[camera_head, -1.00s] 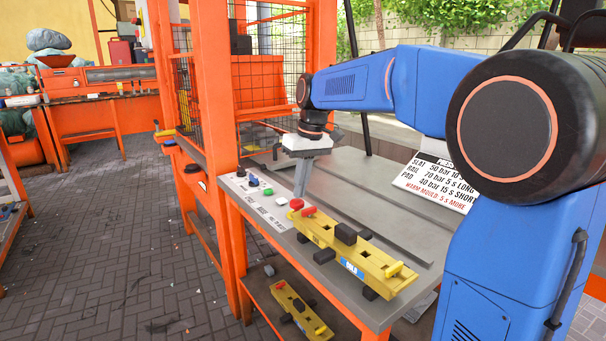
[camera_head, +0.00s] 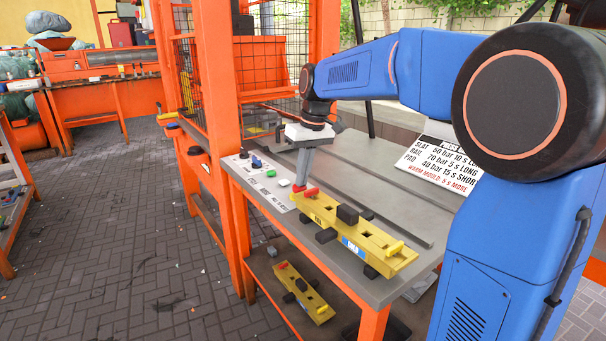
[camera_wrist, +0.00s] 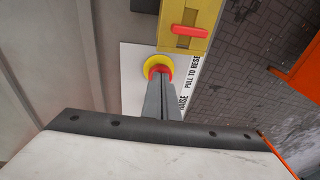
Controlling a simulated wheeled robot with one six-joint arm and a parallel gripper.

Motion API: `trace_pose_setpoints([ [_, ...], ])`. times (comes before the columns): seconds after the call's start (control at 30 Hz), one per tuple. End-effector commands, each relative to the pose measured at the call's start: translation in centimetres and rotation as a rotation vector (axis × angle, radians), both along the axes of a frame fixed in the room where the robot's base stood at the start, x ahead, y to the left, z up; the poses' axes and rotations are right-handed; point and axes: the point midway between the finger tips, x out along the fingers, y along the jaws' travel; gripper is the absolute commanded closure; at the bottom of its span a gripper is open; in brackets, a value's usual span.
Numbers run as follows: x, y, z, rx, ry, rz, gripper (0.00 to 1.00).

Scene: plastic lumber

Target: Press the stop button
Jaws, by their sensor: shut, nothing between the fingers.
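The stop button is a red mushroom head on a yellow ring (camera_wrist: 151,63), set in a white panel, in the wrist view. In the head view its red cap (camera_head: 298,188) shows only in part, at the panel's near end. My gripper (camera_head: 301,182) is shut and empty, pointing down at the button. In the wrist view the closed fingertips of my gripper (camera_wrist: 159,80) overlap the lower edge of the red cap. I cannot tell whether they touch it or are just above it.
A yellow fixture (camera_head: 375,249) with a red lever lies right beside the button on the grey bench (camera_head: 355,278). Green (camera_head: 271,173) and white (camera_head: 284,182) buttons sit farther along the panel. An orange post (camera_head: 215,100) stands to the left.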

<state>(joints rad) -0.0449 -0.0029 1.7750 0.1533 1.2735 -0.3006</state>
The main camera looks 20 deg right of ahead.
Motion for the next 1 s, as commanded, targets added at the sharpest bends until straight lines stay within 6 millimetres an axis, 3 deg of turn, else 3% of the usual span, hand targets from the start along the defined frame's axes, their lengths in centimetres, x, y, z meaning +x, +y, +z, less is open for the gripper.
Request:
trace_pose_setpoints([
  [0.03, -0.2, 0.0, -1.4, -0.002, 0.028, 0.001, 1.0],
  [0.27, -0.3, 0.1, 0.0, -0.002, 0.02, 0.002, 1.0],
  [0.7, -1.1, -0.6, 8.8, 0.0, -0.004, -0.001, 1.0],
  [1.0, -1.5, -1.2, 13.1, 0.0, -0.004, -0.001, 1.0],
])
